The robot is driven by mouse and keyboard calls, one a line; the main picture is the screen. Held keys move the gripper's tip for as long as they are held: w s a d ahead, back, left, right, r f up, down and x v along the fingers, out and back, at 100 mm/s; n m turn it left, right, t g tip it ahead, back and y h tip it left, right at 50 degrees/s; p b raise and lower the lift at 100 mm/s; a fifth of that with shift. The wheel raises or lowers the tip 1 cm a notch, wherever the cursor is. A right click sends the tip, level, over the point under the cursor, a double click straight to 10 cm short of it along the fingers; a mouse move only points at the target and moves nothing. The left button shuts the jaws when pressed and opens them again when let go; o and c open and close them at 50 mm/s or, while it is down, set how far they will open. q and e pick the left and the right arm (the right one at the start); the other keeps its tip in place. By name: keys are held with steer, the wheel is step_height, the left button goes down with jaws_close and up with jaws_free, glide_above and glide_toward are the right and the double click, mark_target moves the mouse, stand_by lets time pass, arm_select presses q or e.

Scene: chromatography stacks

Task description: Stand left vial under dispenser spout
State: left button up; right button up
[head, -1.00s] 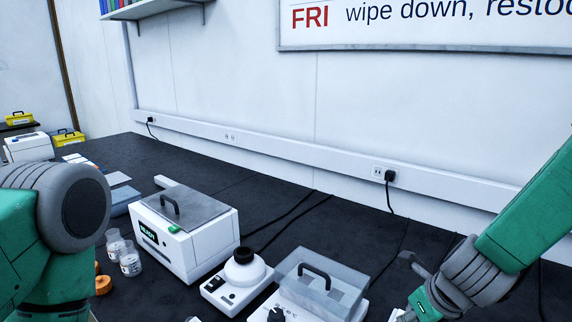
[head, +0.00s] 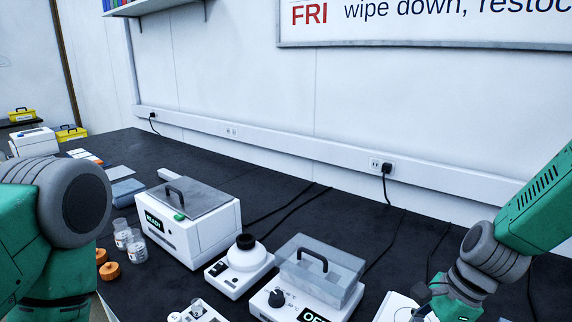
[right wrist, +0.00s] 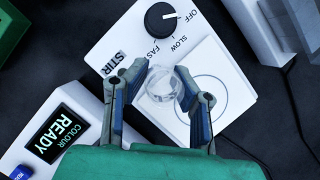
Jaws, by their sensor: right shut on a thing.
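My right gripper (right wrist: 163,88) is shut on a clear round glass vial (right wrist: 161,84), seen from above in the right wrist view. The held vial is over the edge of a white stirrer plate (right wrist: 215,90); I cannot tell its height above it. In the head view my right arm comes in at the lower right, and its fingers are not clear there. My left arm shows at the left edge, with its gripper out of view. Two clear labelled glass containers (head: 136,247) stand at the left of the bench. I cannot make out a dispenser spout.
A white box with a READY display (head: 195,225), a white device with a black top (head: 241,265) and a lidded device (head: 318,275) stand on the dark bench. Orange caps (head: 110,271) lie at left. A COLOUR READY device (right wrist: 60,130) is near my right gripper. Cables run behind.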

steer(key=s+n+g+h, duration=0.1)
steer(key=n, duration=0.3)
steer(key=s+n+g+h, duration=0.1)
steer(key=n+g, duration=0.1)
steer(key=n, duration=0.3)
steer(key=s+f+n+g+h, duration=0.1)
steer(key=s+n, duration=0.1)
steer(key=n, duration=0.3)
steer(key=shift+a, duration=0.25)
steer(key=n, duration=0.2)
steer(key=s+n+h, duration=0.1)
steer(key=n, duration=0.1)
steer(key=shift+a+g+h, duration=0.1)
steer(key=shift+g+h, duration=0.2)
